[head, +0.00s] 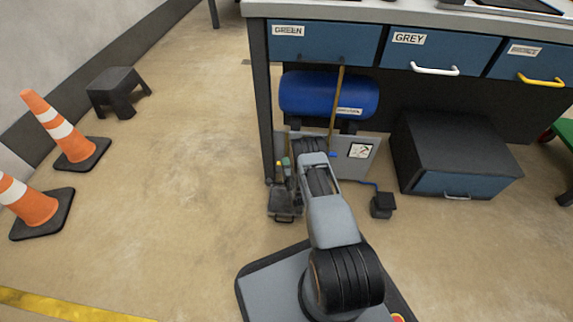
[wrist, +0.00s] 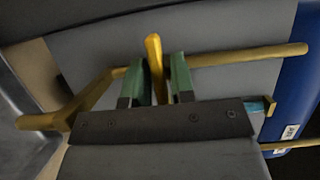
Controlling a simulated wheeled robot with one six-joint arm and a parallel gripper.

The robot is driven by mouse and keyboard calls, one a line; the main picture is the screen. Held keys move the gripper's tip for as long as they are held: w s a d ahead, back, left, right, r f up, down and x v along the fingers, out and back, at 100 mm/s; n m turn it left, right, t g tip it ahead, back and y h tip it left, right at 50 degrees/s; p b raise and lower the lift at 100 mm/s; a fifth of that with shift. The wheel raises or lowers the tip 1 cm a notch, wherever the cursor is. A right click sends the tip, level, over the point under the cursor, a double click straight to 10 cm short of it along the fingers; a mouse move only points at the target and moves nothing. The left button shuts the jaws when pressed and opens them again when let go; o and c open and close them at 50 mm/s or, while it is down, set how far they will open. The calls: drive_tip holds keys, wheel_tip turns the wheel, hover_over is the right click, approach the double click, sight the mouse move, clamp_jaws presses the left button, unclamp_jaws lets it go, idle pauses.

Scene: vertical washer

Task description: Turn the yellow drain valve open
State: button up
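The yellow drain valve lever (wrist: 154,58) shows in the wrist view, standing up between the two green fingertips of my gripper (wrist: 161,78). The left fingertip is against or very near the lever; a small gap shows between the lever and the right fingertip. My gripper is open around the lever. The lever's lower end is hidden behind the gripper's dark body. In the head view a small yellow tip (head: 278,164) shows low by the cabinet leg, next to a green fingertip (head: 286,161); the rest is hidden by my arm.
Brass pipes (wrist: 240,56) run across behind the lever. A blue tank (head: 325,95) lies under the workbench drawers, with a grey panel (head: 372,146) below it. A black pedal (head: 382,205) and dark box (head: 450,145) stand right. Floor to the left is free up to orange cones (head: 66,135).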

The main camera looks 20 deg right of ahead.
clamp_jaws()
drive_tip(key=n+g+p, duration=0.1)
drive_tip(key=n, duration=0.2)
drive_tip(key=shift+d+r, duration=0.1)
drive_tip(key=n+g+h, duration=0.1)
drive_tip(key=n+g, duration=0.1)
drive_tip(key=n, duration=0.1)
drive_tip(key=shift+n, duration=0.4)
drive_tip(key=n+g+h, duration=0.1)
drive_tip(key=n+g, duration=0.1)
drive_tip(key=n, duration=0.1)
drive_tip(key=shift+n+h, duration=0.4)
drive_tip(key=shift+n+g+h+b, duration=0.3)
drive_tip(key=shift+n+g+h, duration=0.2)
drive_tip(key=shift+n+h, duration=0.65)
drive_tip(key=shift+d+n+y, duration=0.1)
drive_tip(key=shift+n+y, duration=0.15)
drive_tip(key=shift+n, duration=0.1)
